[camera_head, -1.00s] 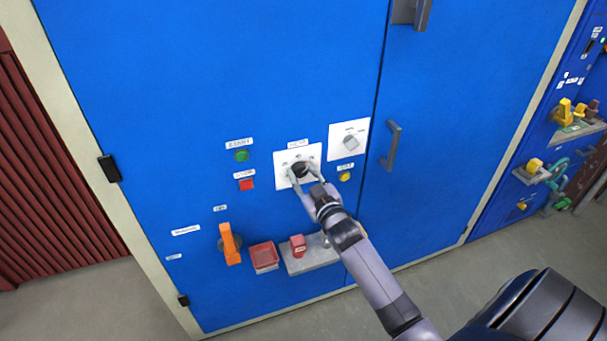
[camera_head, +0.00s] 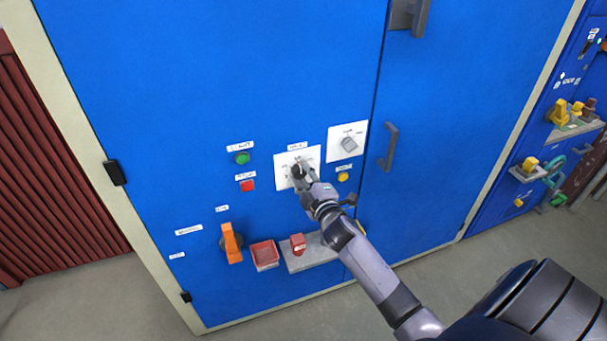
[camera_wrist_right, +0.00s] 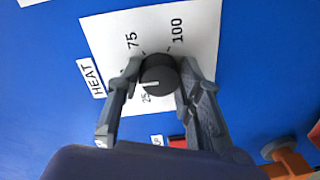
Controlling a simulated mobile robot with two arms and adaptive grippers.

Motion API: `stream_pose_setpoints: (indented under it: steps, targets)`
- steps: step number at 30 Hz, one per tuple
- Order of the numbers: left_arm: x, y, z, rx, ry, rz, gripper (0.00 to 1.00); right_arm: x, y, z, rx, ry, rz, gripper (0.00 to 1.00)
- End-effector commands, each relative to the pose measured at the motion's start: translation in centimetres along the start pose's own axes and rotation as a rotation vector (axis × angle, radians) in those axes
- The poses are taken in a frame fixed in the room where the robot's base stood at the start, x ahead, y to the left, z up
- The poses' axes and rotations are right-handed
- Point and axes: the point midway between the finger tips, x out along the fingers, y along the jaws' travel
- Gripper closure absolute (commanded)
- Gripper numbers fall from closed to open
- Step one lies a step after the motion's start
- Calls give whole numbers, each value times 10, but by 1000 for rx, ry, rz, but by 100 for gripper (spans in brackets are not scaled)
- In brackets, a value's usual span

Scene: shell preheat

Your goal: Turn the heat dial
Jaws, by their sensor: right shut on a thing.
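The heat dial is a round black knob on a white plate on the blue cabinet; it shows in the right wrist view (camera_wrist_right: 160,76) and partly in the head view (camera_head: 297,171). My right gripper (camera_head: 301,173) is shut on it, with one finger on each side in the right wrist view (camera_wrist_right: 160,84). The dial's white pointer line points left in that view, between the printed 75 and 25. The left finger covers part of the scale there. The HEAT label (camera_wrist_right: 91,77) is at the plate's left edge. My left gripper is out of view.
A second white plate with a grey knob (camera_head: 349,144) is to the right. Green (camera_head: 242,158), red (camera_head: 247,185) and yellow (camera_head: 343,177) buttons surround the dial. An orange handle (camera_head: 231,243), red tray (camera_head: 264,254) and grey shelf (camera_head: 314,254) are below.

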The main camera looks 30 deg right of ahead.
Motion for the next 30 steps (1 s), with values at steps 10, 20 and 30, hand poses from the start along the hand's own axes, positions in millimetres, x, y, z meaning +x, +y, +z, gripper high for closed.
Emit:
stream_pose_setpoints:
  steps: [10,20,30]
  targets:
    - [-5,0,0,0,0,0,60,0,1,-1,-332,-21,-4,94]
    - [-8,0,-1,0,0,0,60,0,2,-2,-643,-42,-8,94]
    - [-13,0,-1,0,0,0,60,0,2,-3,-966,-64,-13,94]
